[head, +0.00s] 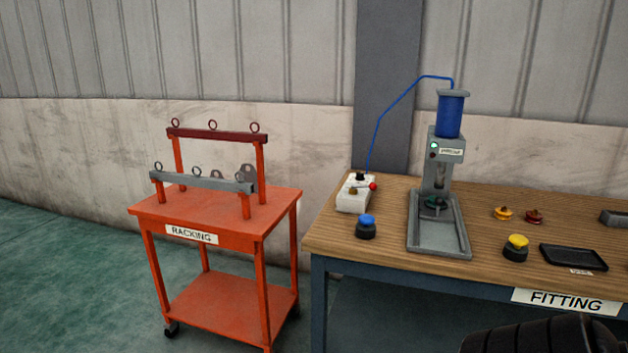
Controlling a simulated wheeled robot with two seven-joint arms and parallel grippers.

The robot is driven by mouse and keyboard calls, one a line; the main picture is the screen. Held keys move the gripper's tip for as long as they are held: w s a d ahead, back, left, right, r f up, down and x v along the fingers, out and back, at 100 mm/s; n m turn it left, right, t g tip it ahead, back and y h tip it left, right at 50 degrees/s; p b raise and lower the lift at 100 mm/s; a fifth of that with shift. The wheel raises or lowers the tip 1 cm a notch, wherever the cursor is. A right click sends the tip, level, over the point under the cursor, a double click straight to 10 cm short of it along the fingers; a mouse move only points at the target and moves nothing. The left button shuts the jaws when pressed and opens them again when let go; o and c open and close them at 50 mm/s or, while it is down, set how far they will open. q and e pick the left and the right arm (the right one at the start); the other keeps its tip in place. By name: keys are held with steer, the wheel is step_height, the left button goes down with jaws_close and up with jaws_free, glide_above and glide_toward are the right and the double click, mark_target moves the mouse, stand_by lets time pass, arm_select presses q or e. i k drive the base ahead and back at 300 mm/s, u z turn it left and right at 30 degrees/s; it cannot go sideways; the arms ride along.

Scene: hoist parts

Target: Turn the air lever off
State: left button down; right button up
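The air lever (366,187) is a short lever with a red ball knob at its right end. It sits on a small white box (352,200) at the left part of the wooden bench. The knob points to the right of the box. A blue hose (383,117) runs from the box up to the blue cylinder (450,116) of a grey press (437,185). A small green light shows on the press. Neither gripper shows; a dark ribbed part, apparently of my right arm, shows at the bottom right with no fingers visible.
A blue-topped button (366,227) stands just in front of the white box. A yellow-topped button (516,248), a black tray (573,257) and small yellow and red parts lie right of the press. An orange racking cart (218,228) stands left, separate from the bench (335,245).

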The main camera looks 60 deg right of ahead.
mark_target(372, 186)
steer(key=z, duration=0.35)
steer(key=i, duration=1.1)
steer(key=z, duration=0.85)
